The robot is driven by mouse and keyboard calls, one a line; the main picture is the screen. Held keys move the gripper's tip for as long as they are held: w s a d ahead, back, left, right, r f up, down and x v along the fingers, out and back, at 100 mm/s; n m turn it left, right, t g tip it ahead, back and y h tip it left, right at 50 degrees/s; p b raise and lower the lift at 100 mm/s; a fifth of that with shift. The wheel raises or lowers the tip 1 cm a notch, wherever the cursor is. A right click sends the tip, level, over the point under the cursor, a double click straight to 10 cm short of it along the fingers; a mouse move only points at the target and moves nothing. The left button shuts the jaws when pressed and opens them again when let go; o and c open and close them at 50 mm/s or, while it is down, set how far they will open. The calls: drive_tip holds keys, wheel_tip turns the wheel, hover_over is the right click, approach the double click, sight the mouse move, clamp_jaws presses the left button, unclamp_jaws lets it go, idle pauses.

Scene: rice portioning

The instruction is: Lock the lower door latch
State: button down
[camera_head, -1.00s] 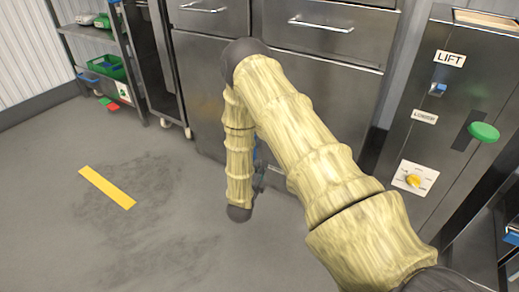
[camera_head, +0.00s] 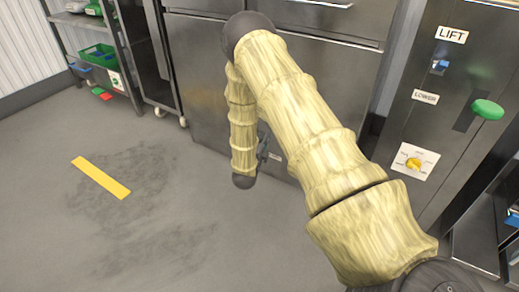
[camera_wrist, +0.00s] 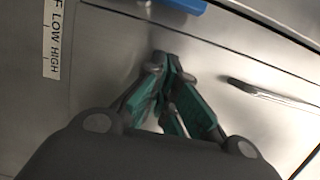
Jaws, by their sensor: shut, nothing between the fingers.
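My gripper (camera_wrist: 162,60) is shut and empty in the wrist view, its green fingers together in front of a grey metal front. A blue piece (camera_wrist: 182,4), cut off by the top edge of the wrist view, lies beyond the fingertips and apart from them. I cannot tell for sure whether it is the lower door latch. In the head view my gripper (camera_head: 262,149) shows as a small dark shape low before the steel cabinet (camera_head: 335,72), partly hidden by my arm. The latch cannot be made out there.
A bar handle (camera_wrist: 272,94) is right of my fingers; a LOW/HIGH label (camera_wrist: 55,40) is left. In the head view a LIFT control panel (camera_head: 425,110) with a green knob (camera_head: 487,109) stands right, a shelf rack (camera_head: 100,50) left. The floor at left is open.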

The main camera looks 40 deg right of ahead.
sight(263, 129)
drive_tip(key=w+b, duration=0.2)
drive_tip(key=w, duration=0.1)
drive_tip(key=shift+d+f, duration=0.15)
drive_tip(key=shift+d, duration=0.25)
drive_tip(key=shift+w+a+b, duration=0.2)
drive_tip(key=shift+w+b, duration=0.05)
drive_tip(key=shift+w, duration=0.2)
drive_tip(key=shift+w+a+b, duration=0.2)
drive_tip(key=shift+w+b, duration=0.05)
drive_tip(key=shift+w, duration=0.2)
drive_tip(key=shift+r+p, duration=0.4)
drive_tip(key=shift+p, duration=0.2)
